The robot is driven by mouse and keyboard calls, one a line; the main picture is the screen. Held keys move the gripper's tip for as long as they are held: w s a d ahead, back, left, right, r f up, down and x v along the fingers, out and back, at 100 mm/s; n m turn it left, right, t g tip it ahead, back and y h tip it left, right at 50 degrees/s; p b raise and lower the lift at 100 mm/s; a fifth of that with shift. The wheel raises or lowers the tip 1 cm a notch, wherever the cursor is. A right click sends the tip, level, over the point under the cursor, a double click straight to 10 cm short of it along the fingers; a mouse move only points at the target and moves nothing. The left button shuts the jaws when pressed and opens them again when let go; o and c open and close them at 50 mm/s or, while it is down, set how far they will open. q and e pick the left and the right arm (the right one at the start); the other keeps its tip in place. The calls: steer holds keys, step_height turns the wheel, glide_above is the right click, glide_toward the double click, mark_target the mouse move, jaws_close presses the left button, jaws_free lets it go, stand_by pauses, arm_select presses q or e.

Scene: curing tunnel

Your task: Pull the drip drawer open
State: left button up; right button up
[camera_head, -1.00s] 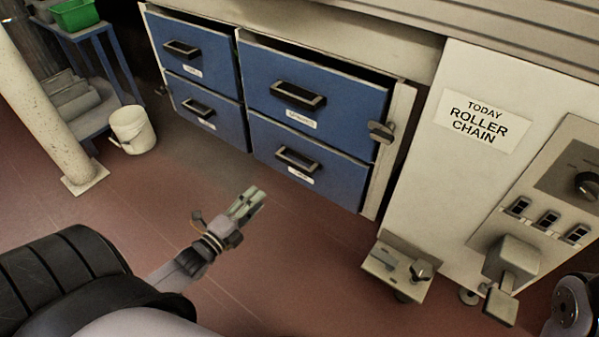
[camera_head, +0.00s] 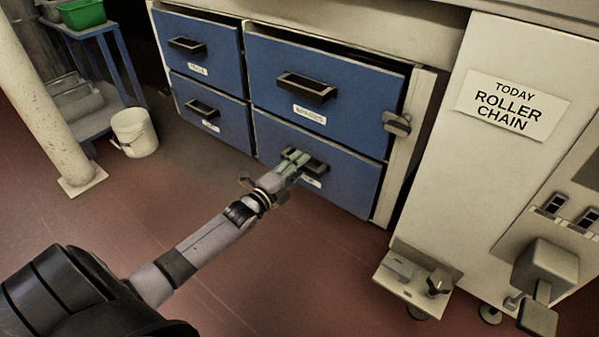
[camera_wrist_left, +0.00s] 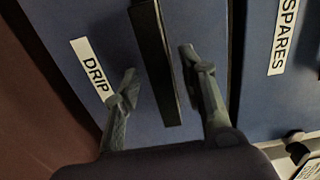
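The drip drawer (camera_head: 345,187) is the lower right blue front of the cabinet in the head view, and it looks closed. Its dark handle (camera_head: 319,165) is partly hidden behind my left gripper (camera_head: 298,157). In the left wrist view, the drawer (camera_wrist_left: 60,22) carries a white DRIP label (camera_wrist_left: 92,69). There the dark handle bar (camera_wrist_left: 155,60) runs between the two spread fingers of my left gripper (camera_wrist_left: 160,72), with a gap on each side. My right gripper is not in view.
The spares drawer (camera_head: 345,90) is directly above, and two more blue drawers are to the left. A latch (camera_head: 397,123) sits on the cabinet's right edge. A small bracket (camera_head: 410,285) stands low at the right. The red floor (camera_head: 300,250) in front is clear.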

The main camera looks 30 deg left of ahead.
arm_select(q)
steer(key=shift+w, duration=0.45)
jaws_close()
stand_by(0.6)
